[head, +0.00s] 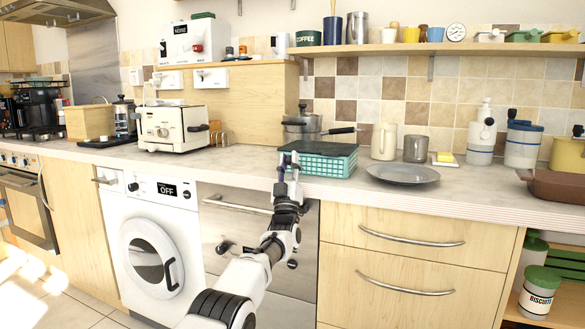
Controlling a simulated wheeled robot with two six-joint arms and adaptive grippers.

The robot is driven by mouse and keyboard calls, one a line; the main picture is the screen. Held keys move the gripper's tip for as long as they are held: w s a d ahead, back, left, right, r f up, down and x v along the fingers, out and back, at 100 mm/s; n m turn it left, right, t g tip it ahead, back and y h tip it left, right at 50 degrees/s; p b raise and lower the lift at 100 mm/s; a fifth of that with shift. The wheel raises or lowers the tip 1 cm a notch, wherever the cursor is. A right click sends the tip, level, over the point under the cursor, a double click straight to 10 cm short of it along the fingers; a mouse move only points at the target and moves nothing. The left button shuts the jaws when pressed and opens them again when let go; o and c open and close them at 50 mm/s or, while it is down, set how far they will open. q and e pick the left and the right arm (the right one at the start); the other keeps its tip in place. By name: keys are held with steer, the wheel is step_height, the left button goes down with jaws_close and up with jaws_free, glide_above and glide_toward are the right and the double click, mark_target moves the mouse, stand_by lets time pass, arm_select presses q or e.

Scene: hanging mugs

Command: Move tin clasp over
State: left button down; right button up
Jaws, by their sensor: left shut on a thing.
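A teal, grid-sided box (325,168) with a dark lid (318,149) sits on the counter, near its front edge. It is the only thing at my gripper; I cannot make out a separate tin clasp. My left gripper (289,160) reaches up from below to the box's left end. Its fingers are shut at that end, and they hide the part of the box that they hold. My right gripper is not in the picture.
A grey plate (403,174) lies right of the box. A pan (302,128) with a dark handle stands behind it, beside a cream jug (384,142) and a grey mug (414,149). A white toaster (172,130) stands left. The counter (235,162) between toaster and box is mostly clear.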

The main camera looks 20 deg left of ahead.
arm_select(q)
steer(key=c, duration=0.9)
jaws_free()
steer(key=shift+r, duration=0.1)
steer(key=shift+c, duration=0.2)
steer(key=shift+s+d+f, duration=0.1)
steer(key=shift+s+f, duration=0.1)
steer(key=shift+f, duration=0.3)
steer(key=v, duration=0.6)
steer(key=shift+s, duration=0.3)
steer(key=shift+f, duration=0.15)
